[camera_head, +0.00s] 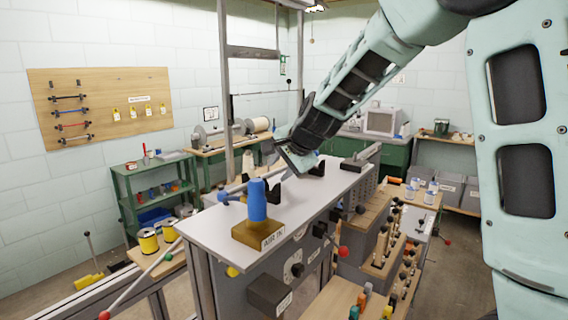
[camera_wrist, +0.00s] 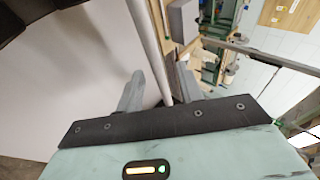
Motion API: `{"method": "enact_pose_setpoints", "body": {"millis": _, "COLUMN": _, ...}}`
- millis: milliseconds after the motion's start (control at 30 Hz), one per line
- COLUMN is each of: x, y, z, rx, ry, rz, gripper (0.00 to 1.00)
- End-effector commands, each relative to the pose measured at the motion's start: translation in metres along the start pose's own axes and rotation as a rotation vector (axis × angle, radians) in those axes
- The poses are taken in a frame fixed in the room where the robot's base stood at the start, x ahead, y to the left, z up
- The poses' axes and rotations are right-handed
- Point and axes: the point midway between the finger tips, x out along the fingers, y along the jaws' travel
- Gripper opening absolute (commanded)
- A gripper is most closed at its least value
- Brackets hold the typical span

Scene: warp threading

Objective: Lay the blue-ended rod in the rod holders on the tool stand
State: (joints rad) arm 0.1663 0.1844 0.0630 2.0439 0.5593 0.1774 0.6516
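The tool stand (camera_head: 215,222) has a pale flat top. A ball-like blue end (camera_head: 222,197) shows at the left of the blue cylinder, with a thin rod leading right from it. Black rod holders (camera_head: 274,191) stand on the top behind the cylinder. My gripper (camera_head: 272,155) is low over the far part of the stand. In the wrist view a pale grey rod (camera_wrist: 147,35) runs between the fingers of my gripper (camera_wrist: 160,80), which stand apart with a gap on each side. Whether the rod rests in the holders is hidden.
A blue cylinder (camera_head: 257,200) on a wooden block (camera_head: 257,234) stands at the front of the top. A pegboard (camera_head: 102,105) with colour-ended rods hangs on the left wall. A green shelf (camera_head: 150,195) stands below it. Wooden racks (camera_head: 388,240) of tools fill the right side.

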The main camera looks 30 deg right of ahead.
Motion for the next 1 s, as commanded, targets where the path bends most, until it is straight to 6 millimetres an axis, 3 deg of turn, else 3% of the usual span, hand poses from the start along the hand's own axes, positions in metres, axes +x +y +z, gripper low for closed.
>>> {"method": "enact_pose_setpoints", "body": {"millis": 233, "x": -0.029, "y": -0.002, "z": 0.0, "rx": -0.002, "ry": 0.001, "rz": -0.004, "gripper": 0.37}}
{"method": "enact_pose_setpoints", "body": {"millis": 700, "x": -0.135, "y": 0.0, "z": -0.001, "rx": 0.0, "ry": 0.004, "rz": -0.007, "gripper": 0.37}}
{"method": "enact_pose_setpoints", "body": {"millis": 1000, "x": -0.171, "y": 0.0, "z": 0.0, "rx": 0.0, "ry": 0.002, "rz": -0.002, "gripper": 0.37}}
